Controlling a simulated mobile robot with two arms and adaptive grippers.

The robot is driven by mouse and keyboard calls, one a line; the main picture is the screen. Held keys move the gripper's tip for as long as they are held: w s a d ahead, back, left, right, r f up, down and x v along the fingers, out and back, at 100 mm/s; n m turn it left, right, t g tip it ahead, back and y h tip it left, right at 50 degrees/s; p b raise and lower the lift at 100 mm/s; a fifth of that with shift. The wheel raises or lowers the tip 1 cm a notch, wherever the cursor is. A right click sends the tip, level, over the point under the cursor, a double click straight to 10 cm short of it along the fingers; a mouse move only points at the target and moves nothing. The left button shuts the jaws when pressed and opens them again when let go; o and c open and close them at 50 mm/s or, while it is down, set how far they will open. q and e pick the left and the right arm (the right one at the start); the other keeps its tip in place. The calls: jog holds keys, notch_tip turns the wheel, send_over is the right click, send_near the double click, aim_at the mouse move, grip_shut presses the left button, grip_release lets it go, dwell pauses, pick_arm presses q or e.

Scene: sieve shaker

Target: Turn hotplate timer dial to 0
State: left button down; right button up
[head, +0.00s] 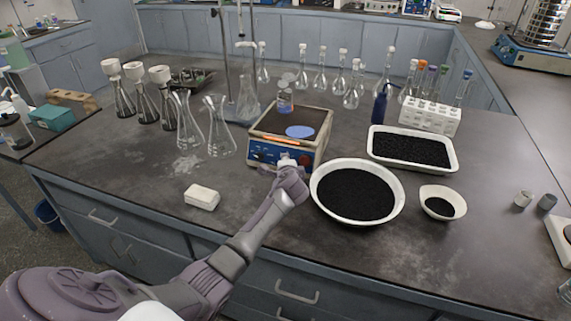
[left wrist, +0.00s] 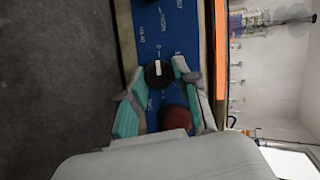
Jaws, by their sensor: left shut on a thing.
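The hotplate (head: 262,134) stands at the middle of the bench, with a blue front panel and an orange strip. My left gripper (head: 287,164) is at this panel and covers part of it. In the left wrist view, the panel (left wrist: 168,25) appears sideways. A black round dial (left wrist: 158,76) with a white pointer mark sits between the teal fingertips of my left gripper (left wrist: 160,88), which is shut on it. A dark red knob (left wrist: 174,118) lies deeper between the fingers. The printed scale is too small to read. My right gripper is not in view.
A white bowl of black grains (head: 327,216) stands right of my gripper, near the arm. Glass flasks (head: 220,140) stand left of the hotplate. A white block (head: 202,197) lies at the front left. A beaker and blue disc (head: 300,132) rest on the hotplate.

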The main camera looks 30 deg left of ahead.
pick_arm(q)
jog(key=c, duration=0.8)
grip_release()
jog(key=shift+a, duration=0.1)
jog(key=shift+c, duration=0.2)
jog(key=shift+s, duration=0.1)
jog(key=v, duration=1.2)
jog(key=shift+f, duration=0.1)
